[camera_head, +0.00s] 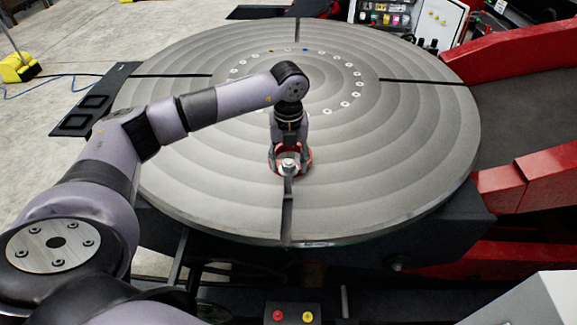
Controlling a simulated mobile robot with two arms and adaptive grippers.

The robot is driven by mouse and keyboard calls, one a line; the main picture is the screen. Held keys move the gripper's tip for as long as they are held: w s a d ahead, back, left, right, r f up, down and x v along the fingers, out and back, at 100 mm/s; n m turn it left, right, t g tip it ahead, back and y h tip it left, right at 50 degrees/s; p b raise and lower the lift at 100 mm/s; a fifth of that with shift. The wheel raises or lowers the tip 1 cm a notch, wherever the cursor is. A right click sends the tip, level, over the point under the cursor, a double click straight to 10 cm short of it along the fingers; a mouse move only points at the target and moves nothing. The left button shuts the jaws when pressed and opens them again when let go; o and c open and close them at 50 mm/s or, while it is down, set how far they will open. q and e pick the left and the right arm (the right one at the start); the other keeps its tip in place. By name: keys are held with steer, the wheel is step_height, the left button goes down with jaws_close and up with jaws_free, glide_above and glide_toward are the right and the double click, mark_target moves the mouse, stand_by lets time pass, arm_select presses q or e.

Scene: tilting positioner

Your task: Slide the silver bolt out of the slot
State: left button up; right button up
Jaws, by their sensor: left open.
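The round grey table (400,190) of the positioner lies level, with narrow radial slots cut into it. The silver bolt (289,163) stands in the front slot (287,215), near the slot's inner end. My left gripper (290,168) points down over the bolt from the far side. Its fingers are open, one on each side of the bolt. I cannot tell whether they touch it. My right gripper is not in view.
Other slots run left (175,75) and right (425,82). A ring of small bolts (357,85) surrounds the table's centre. Red positioner arms (520,55) rise at the right. A control box (292,313) with red and yellow buttons is at the front. The tabletop's front is clear.

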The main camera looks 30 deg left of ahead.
mark_target(288, 179)
arm_select(q)
step_height(288, 179, down, 3)
steer(key=shift+f, duration=0.15)
steer(key=shift+f+p, duration=0.25)
steer(key=shift+p, duration=0.05)
steer(key=c, duration=1.1)
jaws_close()
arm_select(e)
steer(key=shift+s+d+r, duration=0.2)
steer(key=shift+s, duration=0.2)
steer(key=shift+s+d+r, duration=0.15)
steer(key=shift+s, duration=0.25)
